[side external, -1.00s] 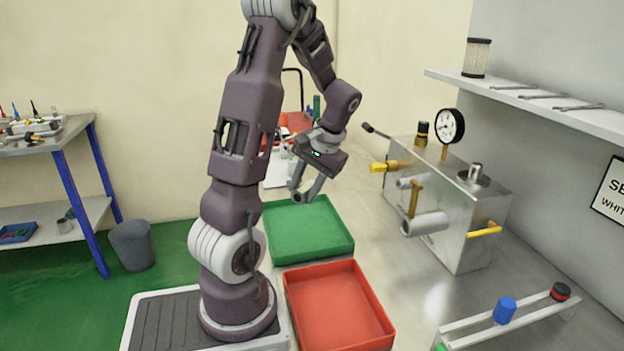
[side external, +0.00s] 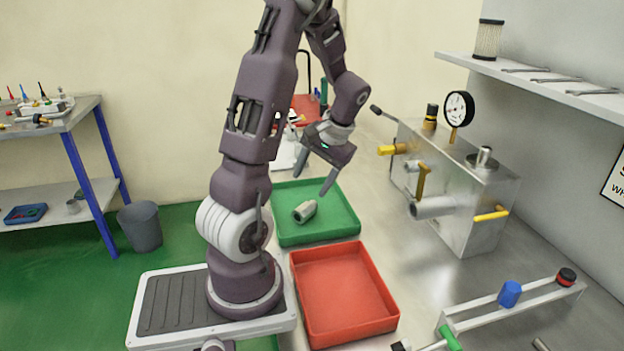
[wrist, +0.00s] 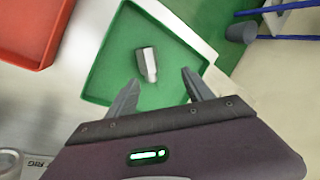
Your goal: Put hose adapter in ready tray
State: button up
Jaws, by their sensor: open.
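The hose adapter (side external: 305,211) is a grey metal fitting with a hexagonal wide end and a narrower end. It lies on its side in the green tray (side external: 337,231). In the wrist view the adapter (wrist: 147,62) lies on the bare floor of the green tray (wrist: 112,70), beyond my fingertips. My gripper (side external: 316,184) is open and empty above the green tray, with its two fingers spread wide. In the wrist view the fingers of my gripper (wrist: 158,78) stand on either side of the line to the adapter, apart from it.
A red tray (side external: 345,295) sits in front of the green one and is empty. A metal pneumatic box (side external: 462,205) with gauge and yellow handles stands to the right. A rack (side external: 480,312) with coloured caps is at front right. A shelf (side external: 550,82) overhangs at right.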

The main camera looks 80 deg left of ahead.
jog(key=v, duration=0.6)
jog(key=shift+r, duration=0.3)
jog(key=shift+w+d, duration=0.1)
jog(key=shift+d, duration=0.05)
jog(key=w+d+r+m+t, duration=0.1)
jog(key=d+r+m+t, duration=0.15)
jog(key=d, duration=0.45)
jog(key=w+d+r+m+t, duration=0.1)
jog(key=d+r+m+t, duration=0.15)
jog(key=d, duration=0.55)
jog(key=s+d+r+m+t+h, duration=0.1)
jog(key=s+d+m+t, duration=0.1)
jog(key=d, duration=0.4)
jog(key=s+d+r+m+t+h, duration=0.1)
jog(key=s+d+m+h, duration=0.1)
jog(key=s+d, duration=0.3)
jog(key=shift+d+t, duration=0.4)
jog(key=shift+d, duration=0.85)
